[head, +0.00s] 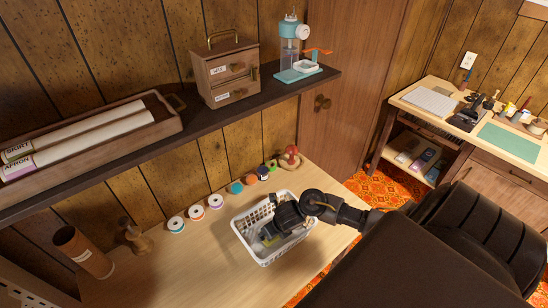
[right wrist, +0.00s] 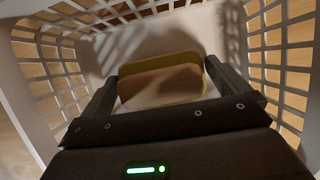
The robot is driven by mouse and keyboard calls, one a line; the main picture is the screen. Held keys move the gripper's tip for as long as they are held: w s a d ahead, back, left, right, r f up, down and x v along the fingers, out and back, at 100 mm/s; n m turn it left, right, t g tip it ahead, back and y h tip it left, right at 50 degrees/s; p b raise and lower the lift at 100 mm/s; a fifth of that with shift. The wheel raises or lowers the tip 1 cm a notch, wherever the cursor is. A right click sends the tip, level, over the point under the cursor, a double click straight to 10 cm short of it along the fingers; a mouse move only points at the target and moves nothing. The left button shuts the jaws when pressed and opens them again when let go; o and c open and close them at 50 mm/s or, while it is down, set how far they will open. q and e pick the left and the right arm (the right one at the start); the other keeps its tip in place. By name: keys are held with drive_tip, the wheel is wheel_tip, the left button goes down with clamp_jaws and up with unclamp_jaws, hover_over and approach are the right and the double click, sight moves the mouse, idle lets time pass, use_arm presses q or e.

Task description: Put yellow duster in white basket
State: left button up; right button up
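The white basket (head: 240,229) is an openwork plastic basket on the light wooden table. Its slatted walls (right wrist: 285,62) surround the right wrist view. My right gripper (head: 268,236) reaches down inside the basket from the right. In the right wrist view, the yellow duster (right wrist: 160,82) lies between its two fingers (right wrist: 162,78), which appear to touch its sides. The duster has a yellow rim and a tan face. A small yellow patch of it shows in the head view (head: 270,241), mostly hidden by the gripper. Whether it touches the basket floor is unclear. My left gripper is not in view.
Several thread spools (head: 196,212) stand in a row behind the basket, with a red pincushion-like item (head: 291,153) at the end. A brown cylinder (head: 82,251) stands at the left. A dark shelf (head: 190,125) overhangs the table's back. The table front left is clear.

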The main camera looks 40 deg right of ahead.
drive_tip(key=shift+r, duration=0.3)
drive_tip(key=p+v, duration=0.5)
drive_tip(key=v, duration=0.6)
drive_tip(key=shift+s+r, duration=0.2)
drive_tip(key=shift+r, duration=0.15)
